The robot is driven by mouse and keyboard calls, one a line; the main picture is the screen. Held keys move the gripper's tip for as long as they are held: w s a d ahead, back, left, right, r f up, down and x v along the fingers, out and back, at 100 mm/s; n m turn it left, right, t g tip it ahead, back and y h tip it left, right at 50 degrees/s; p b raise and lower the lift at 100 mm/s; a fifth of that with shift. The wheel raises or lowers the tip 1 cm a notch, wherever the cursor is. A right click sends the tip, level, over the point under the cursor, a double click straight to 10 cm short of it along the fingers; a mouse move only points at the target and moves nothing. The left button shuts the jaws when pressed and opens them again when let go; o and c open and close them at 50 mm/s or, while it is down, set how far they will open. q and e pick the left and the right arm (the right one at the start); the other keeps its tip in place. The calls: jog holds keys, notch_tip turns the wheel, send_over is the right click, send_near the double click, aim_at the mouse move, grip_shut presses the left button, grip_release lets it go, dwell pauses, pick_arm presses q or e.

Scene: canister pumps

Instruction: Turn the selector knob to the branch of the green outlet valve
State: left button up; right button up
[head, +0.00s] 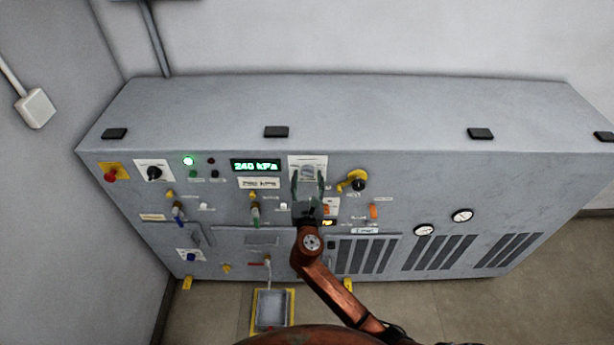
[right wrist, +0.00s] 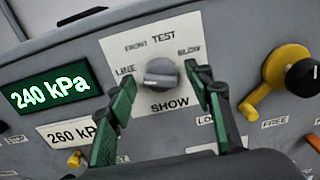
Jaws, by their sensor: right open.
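A grey selector knob (right wrist: 160,73) sits on a white plate marked LINE, FRONT, TEST and BLOW, with SHOW below it. Its grip bar looks roughly level; I cannot tell exactly which mark it points to. The knob also shows in the head view (head: 308,170). My right gripper (head: 308,182) is open, its green fingers on either side of the knob; in the right wrist view (right wrist: 162,78) they look apart from it. A valve with a green handle (head: 255,215) is on the panel, lower left of the knob; its label is too small to read. My left gripper is not in view.
A display (head: 255,166) reads 240 kPa, above a 260 kPa plate (right wrist: 68,133). A yellow lever with a black knob (right wrist: 290,78) stands close to the right. A blue-handled valve (head: 178,215) and a black knob (head: 154,173) are further left.

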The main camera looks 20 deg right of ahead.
jog(key=shift+w+d, duration=0.15)
jog(key=shift+w, duration=0.4)
jog(key=c, duration=1.1)
